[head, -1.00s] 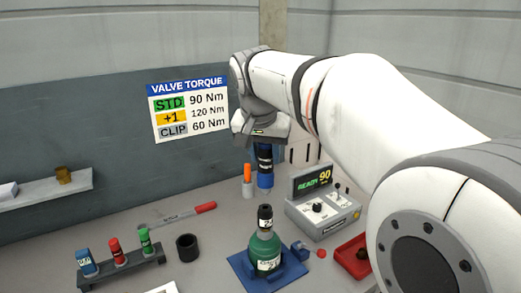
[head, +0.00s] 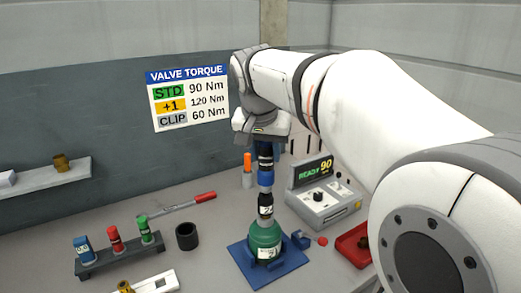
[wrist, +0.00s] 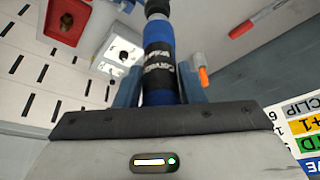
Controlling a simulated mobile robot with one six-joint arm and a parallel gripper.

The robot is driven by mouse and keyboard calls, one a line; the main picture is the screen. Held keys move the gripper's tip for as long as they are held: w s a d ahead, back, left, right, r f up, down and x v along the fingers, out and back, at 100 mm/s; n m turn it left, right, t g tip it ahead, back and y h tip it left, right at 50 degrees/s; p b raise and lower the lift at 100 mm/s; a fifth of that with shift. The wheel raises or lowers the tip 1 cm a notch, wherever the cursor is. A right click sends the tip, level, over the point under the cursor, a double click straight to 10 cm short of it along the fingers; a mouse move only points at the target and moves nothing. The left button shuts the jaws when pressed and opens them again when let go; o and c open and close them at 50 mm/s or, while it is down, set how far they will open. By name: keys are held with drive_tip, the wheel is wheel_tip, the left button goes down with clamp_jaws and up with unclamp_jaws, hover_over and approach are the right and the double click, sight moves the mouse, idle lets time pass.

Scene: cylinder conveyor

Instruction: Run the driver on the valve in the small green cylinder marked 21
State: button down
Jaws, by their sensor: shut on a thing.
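The small green cylinder (head: 264,238) stands upright in a blue holder (head: 240,255). A black top piece (head: 265,203) with a white label sits over its valve end; I cannot read the number surely. My gripper (head: 263,143) is shut on a blue and black driver (head: 265,179), held upright. The driver's lower end is in line with the black top piece and appears to meet it; I cannot tell if it is fully seated. In the wrist view the driver (wrist: 160,45) sits between the fingers of my gripper (wrist: 160,80).
A control box (head: 322,198) at the right reads READY 90. A red tray (head: 352,247) lies nearer. At the left are a rack (head: 120,262) of coloured pieces, a black cup (head: 187,236) and a red-handled wrench (head: 190,203). The wall sign (head: 188,98) lists torques.

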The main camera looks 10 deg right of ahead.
drive_tip(key=shift+f+b, duration=0.95)
drive_tip(key=shift+f, duration=0.25)
idle(4.5)
drive_tip(key=shift+s, duration=0.1)
wheel_tip(320, 180, up, 6)
drive_tip(key=p, duration=0.5)
drive_tip(key=shift+r, duration=0.15)
idle(0.4)
idle(0.5)
